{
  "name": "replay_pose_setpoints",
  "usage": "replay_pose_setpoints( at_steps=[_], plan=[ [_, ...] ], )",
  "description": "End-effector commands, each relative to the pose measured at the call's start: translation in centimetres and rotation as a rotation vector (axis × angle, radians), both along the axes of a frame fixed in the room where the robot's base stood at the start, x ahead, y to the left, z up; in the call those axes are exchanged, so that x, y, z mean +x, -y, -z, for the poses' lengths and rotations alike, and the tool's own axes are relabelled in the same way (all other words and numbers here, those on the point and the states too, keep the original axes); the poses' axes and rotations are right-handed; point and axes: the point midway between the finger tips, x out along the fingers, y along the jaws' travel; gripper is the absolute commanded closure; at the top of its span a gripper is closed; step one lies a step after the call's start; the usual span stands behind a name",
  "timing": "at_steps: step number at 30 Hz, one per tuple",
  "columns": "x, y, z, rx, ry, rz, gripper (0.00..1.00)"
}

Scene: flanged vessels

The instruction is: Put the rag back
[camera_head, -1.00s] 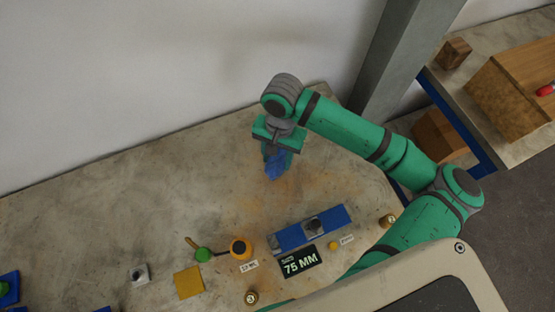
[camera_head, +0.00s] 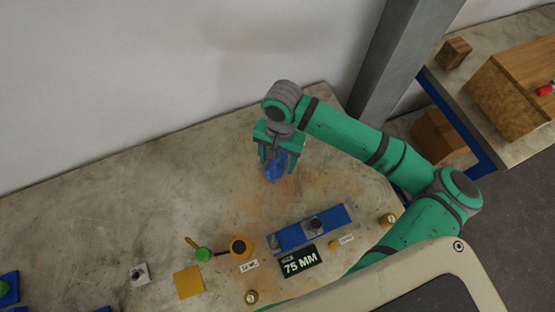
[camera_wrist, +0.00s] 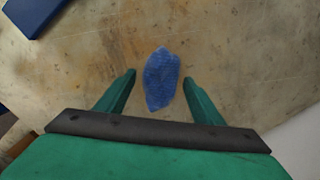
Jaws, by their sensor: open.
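The rag is a crumpled blue cloth (camera_head: 274,170) near the back of the worktable. In the wrist view the blue rag (camera_wrist: 161,79) lies between and just beyond my two green fingers. My gripper (camera_head: 279,163) is open and points down at the rag. In the wrist view my gripper (camera_wrist: 160,92) shows a gap on both sides of the rag, and neither finger touches it there. Whether the rag rests fully on the table is hard to tell.
A blue block (camera_head: 290,236) with a dark fitting lies in front, beside a black "75 MM" sign (camera_head: 300,261). A grey column (camera_head: 393,55) stands at the back right. The table's left middle is clear.

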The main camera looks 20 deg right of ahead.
Motion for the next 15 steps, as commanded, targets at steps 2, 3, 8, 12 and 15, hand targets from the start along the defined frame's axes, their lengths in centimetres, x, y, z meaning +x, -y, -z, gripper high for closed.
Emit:
replay_pose_setpoints(
  at_steps=[2, 3, 8, 12, 15],
  plan=[
    [0.1, 0.1, -0.9, -0.001, 0.002, -0.001, 0.39],
    [0.2, 0.2, -1.4, -0.002, 0.004, 0.0, 0.39],
    [0.5, 0.4, -4.5, -0.003, 0.004, 0.0, 0.39],
    [0.7, 0.6, -7.3, -0.003, 0.004, -0.001, 0.39],
    [0.9, 0.8, -9.0, -0.003, 0.003, 0.0, 0.39]
  ],
)
